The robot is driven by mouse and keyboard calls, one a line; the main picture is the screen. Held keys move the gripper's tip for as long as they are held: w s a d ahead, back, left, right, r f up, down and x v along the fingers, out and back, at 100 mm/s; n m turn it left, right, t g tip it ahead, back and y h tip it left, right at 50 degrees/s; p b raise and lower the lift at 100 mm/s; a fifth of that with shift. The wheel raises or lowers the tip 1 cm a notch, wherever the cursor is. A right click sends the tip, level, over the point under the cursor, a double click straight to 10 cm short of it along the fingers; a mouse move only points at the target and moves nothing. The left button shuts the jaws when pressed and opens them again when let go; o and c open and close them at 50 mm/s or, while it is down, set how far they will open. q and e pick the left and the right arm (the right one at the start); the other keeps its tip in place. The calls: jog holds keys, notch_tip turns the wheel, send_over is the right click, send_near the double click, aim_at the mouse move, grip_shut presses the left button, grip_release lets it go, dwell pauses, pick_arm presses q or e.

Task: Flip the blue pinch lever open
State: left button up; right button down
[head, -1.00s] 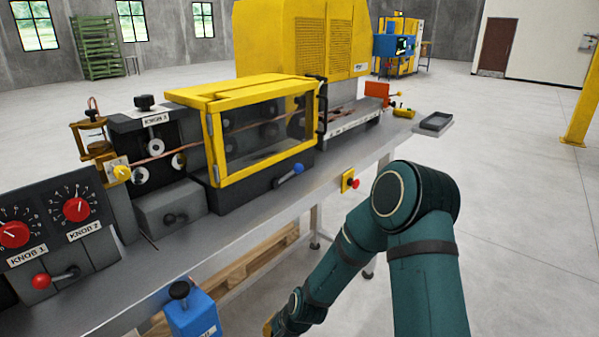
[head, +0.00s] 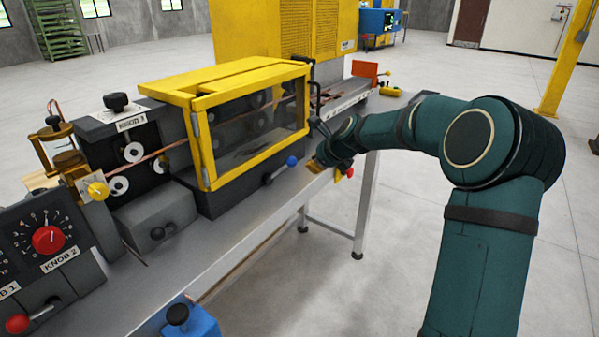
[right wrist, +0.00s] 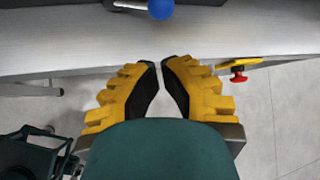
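The blue pinch lever, a dark arm with a blue ball end (head: 292,160), sits at the lower front of the yellow-framed guard box. Its blue ball (right wrist: 160,8) also shows at the top edge of the right wrist view. My right gripper (head: 318,166) is just right of the ball in the head view, apart from it, near the table's front edge. In the right wrist view its yellow fingers with black pads (right wrist: 161,62) have their tips almost together with nothing between them. The ball lies straight ahead of the tips. My left gripper is not in view.
A red button on a yellow plate (right wrist: 238,76) is on the table's front edge, right of the gripper. The yellow guard box (head: 245,120) stands behind the lever. The floor in front is clear.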

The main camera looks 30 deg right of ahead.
aim_at(282, 169)
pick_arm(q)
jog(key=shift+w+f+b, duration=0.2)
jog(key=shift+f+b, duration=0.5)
pick_arm(e)
jog(key=x, duration=1)
jog(key=shift+w, duration=0.1)
